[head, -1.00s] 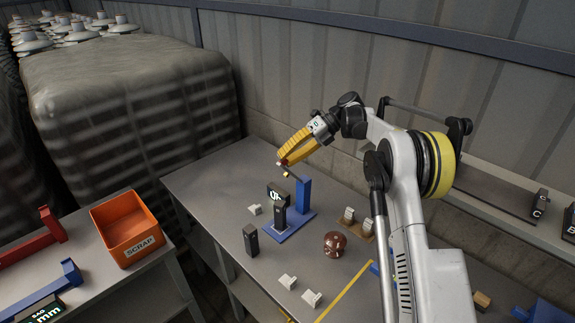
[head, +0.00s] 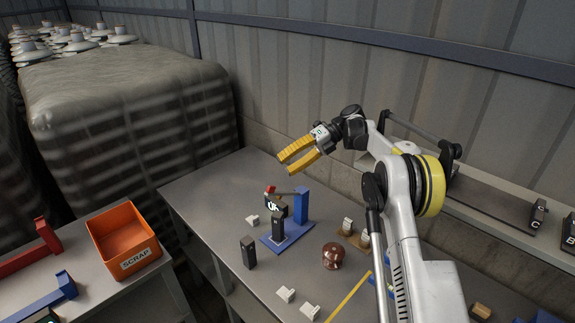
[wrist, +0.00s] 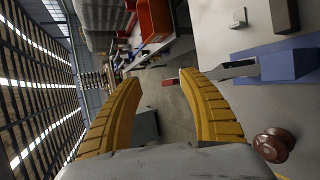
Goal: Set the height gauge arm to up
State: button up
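The height gauge has a blue base (head: 287,232) and a blue post (head: 302,205) on the grey table. It also shows at the right of the wrist view (wrist: 288,65). Its grey arm (head: 286,193) runs left from the post, roughly level, to a red tip (head: 270,189). In the wrist view the arm (wrist: 235,69) and red tip (wrist: 170,82) show beyond the right finger, which hides a little. My gripper (head: 298,163), with yellow fingers, is open and empty above the arm, apart from it. The fingers stand wide apart in the wrist view (wrist: 155,90).
Another dark block (head: 248,252), white pieces (head: 286,294) and a brown insulator (head: 333,255) stand nearby. An orange scrap bin (head: 124,241) is on the left table.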

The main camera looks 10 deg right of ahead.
jog(key=v, duration=0.7)
jog(key=shift+d+r, duration=0.15)
jog(key=shift+d, duration=0.1)
